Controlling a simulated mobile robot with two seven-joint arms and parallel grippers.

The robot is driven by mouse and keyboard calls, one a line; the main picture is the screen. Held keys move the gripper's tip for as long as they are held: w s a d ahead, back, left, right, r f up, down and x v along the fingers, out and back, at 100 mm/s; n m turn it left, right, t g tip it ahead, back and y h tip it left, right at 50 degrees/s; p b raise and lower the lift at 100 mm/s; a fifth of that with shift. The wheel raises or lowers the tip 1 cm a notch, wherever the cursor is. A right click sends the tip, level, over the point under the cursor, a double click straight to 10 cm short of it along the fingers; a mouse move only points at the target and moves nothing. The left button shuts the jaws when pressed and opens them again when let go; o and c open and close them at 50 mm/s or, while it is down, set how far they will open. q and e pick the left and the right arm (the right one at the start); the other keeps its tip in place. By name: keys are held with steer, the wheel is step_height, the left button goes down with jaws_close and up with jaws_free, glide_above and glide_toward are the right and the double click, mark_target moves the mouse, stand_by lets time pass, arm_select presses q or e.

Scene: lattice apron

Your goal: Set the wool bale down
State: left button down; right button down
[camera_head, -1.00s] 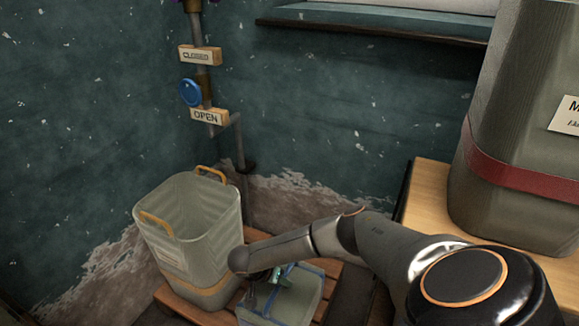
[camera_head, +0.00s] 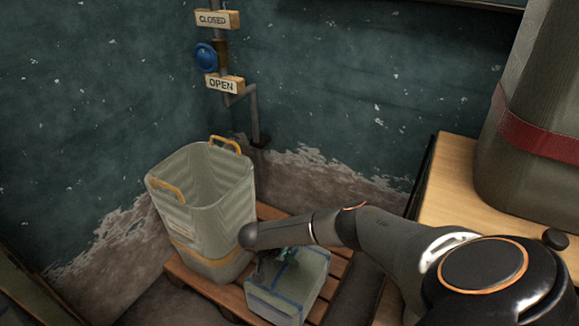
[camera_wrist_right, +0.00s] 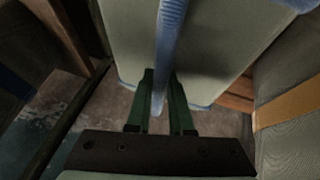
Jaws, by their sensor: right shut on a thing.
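The wool bale (camera_head: 288,288) is a pale grey-green block with blue straps, at lower centre in the head view, beside the tall bin. It also fills the upper part of the right wrist view (camera_wrist_right: 205,50). My right gripper (camera_head: 277,256) is at the bale's top, partly hidden by my arm. In the wrist view its green fingers (camera_wrist_right: 162,90) are shut around a blue strap (camera_wrist_right: 168,35) of the bale. The bale is over the wooden slatted pallet (camera_head: 205,292); I cannot tell whether it rests on it. My left gripper is not in view.
An open grey-green bin (camera_head: 213,218) with orange handles stands on the pallet, left of the bale. A wooden table (camera_head: 452,208) with a large red-banded container (camera_head: 535,135) is at right. A pipe with a blue valve (camera_head: 206,57) runs down the wall behind.

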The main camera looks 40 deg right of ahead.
steer(key=shift+w, duration=0.1)
steer(key=c, duration=1.2)
jaws_free()
steer(key=shift+f, duration=0.1)
steer(key=o, duration=0.4)
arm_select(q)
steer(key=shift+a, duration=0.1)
arm_select(e)
steer(key=shift+a+r, duration=0.1)
steer(key=shift+r, duration=0.35)
arm_select(q)
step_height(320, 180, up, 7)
steer(key=p, duration=0.6)
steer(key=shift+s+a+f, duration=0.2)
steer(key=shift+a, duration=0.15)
arm_select(e)
steer(key=v, duration=1.1)
steer(key=shift+a+r, duration=0.15)
steer(key=shift+a, duration=0.1)
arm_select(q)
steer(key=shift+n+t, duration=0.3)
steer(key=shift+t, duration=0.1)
